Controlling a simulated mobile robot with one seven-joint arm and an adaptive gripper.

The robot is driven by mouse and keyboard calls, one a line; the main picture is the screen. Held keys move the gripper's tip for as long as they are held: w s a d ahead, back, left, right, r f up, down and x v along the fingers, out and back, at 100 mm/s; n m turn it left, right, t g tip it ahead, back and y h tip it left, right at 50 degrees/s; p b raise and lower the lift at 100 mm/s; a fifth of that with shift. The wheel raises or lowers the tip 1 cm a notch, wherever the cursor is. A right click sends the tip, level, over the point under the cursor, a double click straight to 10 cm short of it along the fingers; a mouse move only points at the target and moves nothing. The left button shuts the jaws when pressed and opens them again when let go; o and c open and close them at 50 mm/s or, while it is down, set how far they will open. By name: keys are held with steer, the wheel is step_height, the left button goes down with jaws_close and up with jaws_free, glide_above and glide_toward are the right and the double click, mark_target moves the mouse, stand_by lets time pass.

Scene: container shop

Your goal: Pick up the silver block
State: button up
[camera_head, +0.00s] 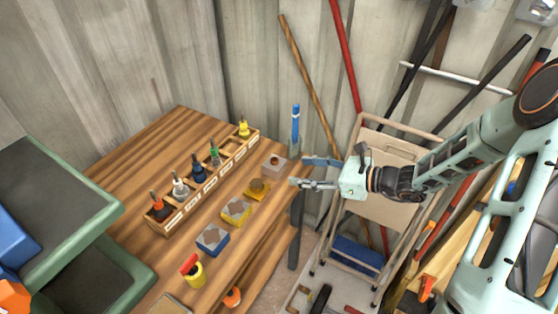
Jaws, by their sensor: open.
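A small silver-grey block (274,165) with a brownish patch on top sits near the right edge of the wooden table, at the far end of a row of blocks. My gripper (298,172) is open and empty, its two fingers pointing left toward the silver block. The fingertips are just right of the block in the picture and appear apart from it. Their height above the table is hard to tell.
A yellow block (257,190), a yellow-and-grey block (236,211) and a blue block (212,239) line the table (133,145). A wooden rack (182,213) holds several coloured tools. A cart (392,150) stands right of the table.

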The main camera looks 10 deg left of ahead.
mark_target(278, 161)
steer(key=shift+m+t, duration=0.3)
steer(key=x, duration=0.3)
steer(key=w+x, duration=0.1)
steer(key=x, duration=0.1)
steer(key=shift+r, duration=0.25)
steer(key=x, duration=0.5)
steer(key=shift+w+a+r+b, duration=0.1)
steer(key=shift+w+a+b, duration=0.15)
steer(key=shift+a+b, duration=0.1)
steer(key=shift+d, duration=0.1)
steer(key=c, duration=1.2)
